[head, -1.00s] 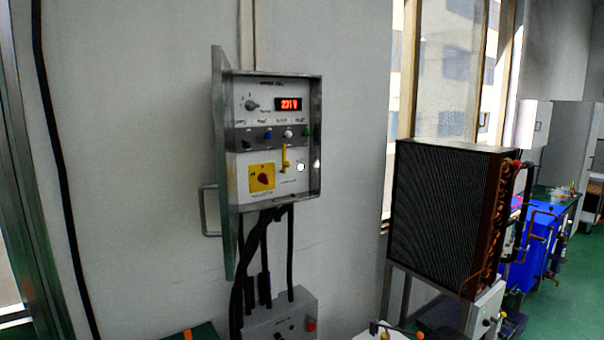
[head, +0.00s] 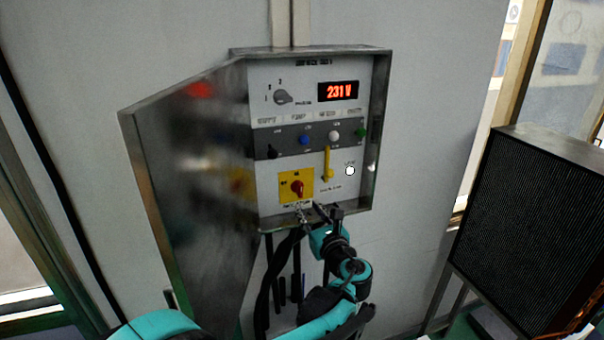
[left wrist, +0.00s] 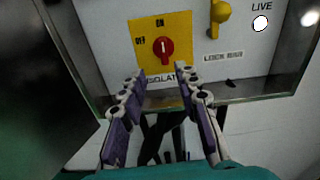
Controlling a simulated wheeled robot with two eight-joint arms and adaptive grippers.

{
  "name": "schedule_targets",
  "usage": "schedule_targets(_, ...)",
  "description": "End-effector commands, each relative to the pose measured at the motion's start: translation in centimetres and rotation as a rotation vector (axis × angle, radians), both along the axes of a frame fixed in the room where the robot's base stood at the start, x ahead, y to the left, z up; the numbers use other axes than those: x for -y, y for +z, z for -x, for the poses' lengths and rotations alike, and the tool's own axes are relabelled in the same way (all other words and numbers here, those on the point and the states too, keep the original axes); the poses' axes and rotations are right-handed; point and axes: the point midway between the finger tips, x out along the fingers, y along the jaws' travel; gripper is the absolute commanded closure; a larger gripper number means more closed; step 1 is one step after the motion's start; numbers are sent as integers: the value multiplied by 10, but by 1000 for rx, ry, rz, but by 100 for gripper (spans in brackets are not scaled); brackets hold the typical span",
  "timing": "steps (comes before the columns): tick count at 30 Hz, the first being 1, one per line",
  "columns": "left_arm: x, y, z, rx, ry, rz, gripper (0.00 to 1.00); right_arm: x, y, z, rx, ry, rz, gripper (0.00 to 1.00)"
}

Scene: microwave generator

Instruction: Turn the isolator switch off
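The isolator switch (head: 297,187) is a red knob on a yellow plate (head: 284,196), low on the grey control panel. In the left wrist view the knob (left wrist: 163,50) has its pale mark upright, toward ON at the top; OFF is printed at the left. My left gripper (head: 311,209) is just below the plate at the panel's lower edge. In the left wrist view its two fingers (left wrist: 160,74) are spread apart, with nothing between them, below the knob and apart from it. My right gripper is not in view.
The box's metal door (head: 190,180) stands open at left. A yellow lever (head: 327,165) is right of the switch, beside a white LIVE lamp (head: 350,171). The display (head: 338,91) reads 231 V. Black cables (head: 279,275) hang below. A finned radiator (head: 520,220) stands at right.

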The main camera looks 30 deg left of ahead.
Motion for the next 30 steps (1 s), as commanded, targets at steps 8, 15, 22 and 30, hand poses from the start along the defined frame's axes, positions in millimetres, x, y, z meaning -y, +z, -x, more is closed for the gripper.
schedule_targets(8, -24, 8, -26, -31, 2, -72, 68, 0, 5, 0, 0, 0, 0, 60)
schedule_targets(15, -51, 8, -49, -29, 0, -69, 68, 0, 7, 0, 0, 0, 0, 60)
schedule_targets(22, -58, 8, -56, -29, -2, -68, 68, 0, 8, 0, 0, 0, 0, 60)
schedule_targets(30, -58, 8, -56, -28, -2, -67, 92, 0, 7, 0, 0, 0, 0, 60)
